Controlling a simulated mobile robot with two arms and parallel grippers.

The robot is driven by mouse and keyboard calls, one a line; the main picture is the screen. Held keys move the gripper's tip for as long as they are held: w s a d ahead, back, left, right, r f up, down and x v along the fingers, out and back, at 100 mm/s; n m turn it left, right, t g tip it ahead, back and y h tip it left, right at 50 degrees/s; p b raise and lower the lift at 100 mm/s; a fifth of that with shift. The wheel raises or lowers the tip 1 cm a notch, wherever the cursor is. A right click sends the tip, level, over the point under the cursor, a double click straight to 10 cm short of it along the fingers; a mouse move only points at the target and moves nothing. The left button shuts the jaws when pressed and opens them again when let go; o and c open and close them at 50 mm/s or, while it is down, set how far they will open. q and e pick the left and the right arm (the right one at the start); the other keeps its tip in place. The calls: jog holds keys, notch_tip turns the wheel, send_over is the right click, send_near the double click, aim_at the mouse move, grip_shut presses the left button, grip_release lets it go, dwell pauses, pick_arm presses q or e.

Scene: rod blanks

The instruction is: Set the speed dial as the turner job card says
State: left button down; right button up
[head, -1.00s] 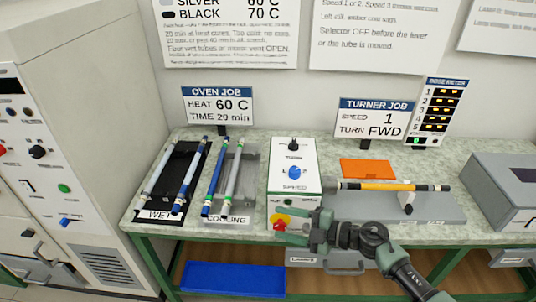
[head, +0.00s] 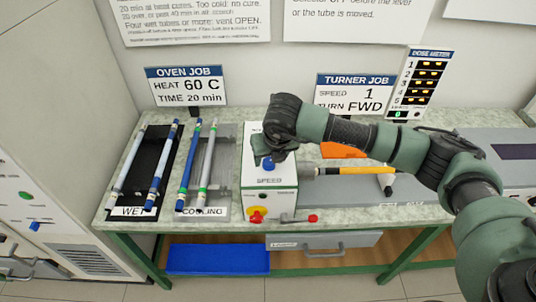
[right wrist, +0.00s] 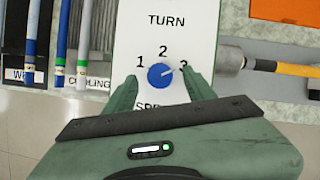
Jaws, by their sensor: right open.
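The turner job card (head: 355,92) stands behind the bench and reads SPEED 1, TURN FWD. The blue speed dial (head: 269,164) is on the white turner control box (head: 270,201). In the right wrist view the dial (right wrist: 160,77) has marks 1, 2 and 3 around it, and its white pointer leans up and right, toward 3. My right gripper (head: 264,158) is over the box. In the right wrist view my open right gripper (right wrist: 160,75) has one finger on each side of the dial, with gaps visible. The TURN control is hidden by my arm in the head view. My left gripper is out of view.
A yellow and red knob (head: 257,214) and a red-tipped lever (head: 298,218) sit at the box's front. An orange-yellow rod (head: 362,170) extends right of the box. Rods lie on the WET rack (head: 135,211) and COOLING rack (head: 203,211) to the left.

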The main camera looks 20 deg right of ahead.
jog(key=shift+x, duration=0.85)
